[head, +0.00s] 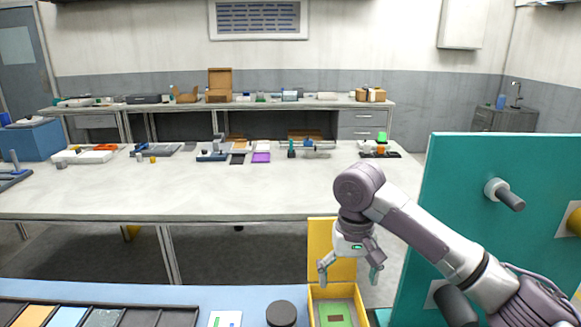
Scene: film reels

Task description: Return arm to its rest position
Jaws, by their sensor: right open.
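My right arm comes in from the lower right, and my right gripper (349,272) hangs at its end, pointing down. The gripper is open and nothing shows between its fingers. It is above a yellow box (312,308) whose raised lid (318,236) stands behind it. Inside the box lies a green piece (336,313) with a brown patch. My left gripper is not in view.
A teal panel (450,190) with a grey peg (510,199) stands close on the right. A black round object (281,313) and a dark compartment tray (152,317) are on the near blue surface. A white table (250,200) lies beyond.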

